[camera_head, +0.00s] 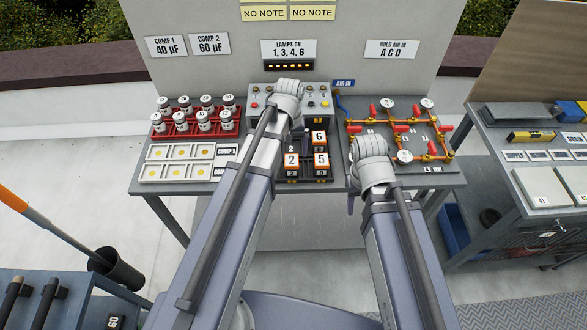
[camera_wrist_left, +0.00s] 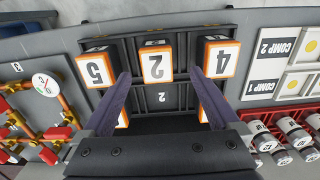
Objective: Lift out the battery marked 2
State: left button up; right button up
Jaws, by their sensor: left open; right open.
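The battery marked 2 (camera_wrist_left: 156,62) is a black block with an orange-edged white face, seated in the middle of the front row of the black battery rack (camera_wrist_left: 180,31). It also shows in the head view (camera_head: 291,161). My left gripper (camera_wrist_left: 160,76) is open and empty, its two fingers spread on either side of the lower part of battery 2 in the left wrist view. I cannot tell how deep the fingertips are. My right gripper (camera_head: 352,194) is open and empty, low at the bench's front edge; its wrist hides most of it.
Battery 5 (camera_wrist_left: 97,68) and battery 4 (camera_wrist_left: 218,61) flank battery 2, close to my fingers. Battery 6 (camera_head: 318,137) stands behind. Red-racked capacitors (camera_head: 203,125) are at left. Copper pipes with red valves (camera_head: 402,131) are at right.

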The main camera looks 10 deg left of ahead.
aim_at(291, 160)
pick_arm(q)
jog(key=shift+f+b, duration=0.3)
jog(key=shift+f, duration=0.4)
pick_arm(e)
jog(key=shift+f, duration=0.7)
pick_arm(q)
jog(key=shift+f, duration=0.1)
pick_arm(e)
jog(key=shift+f, duration=0.1)
pick_arm(q)
jog(key=f+b, duration=0.5)
jog(key=shift+d, duration=0.25)
pick_arm(e)
notch_tip(291, 160, down, 5)
pick_arm(q)
grip_shut()
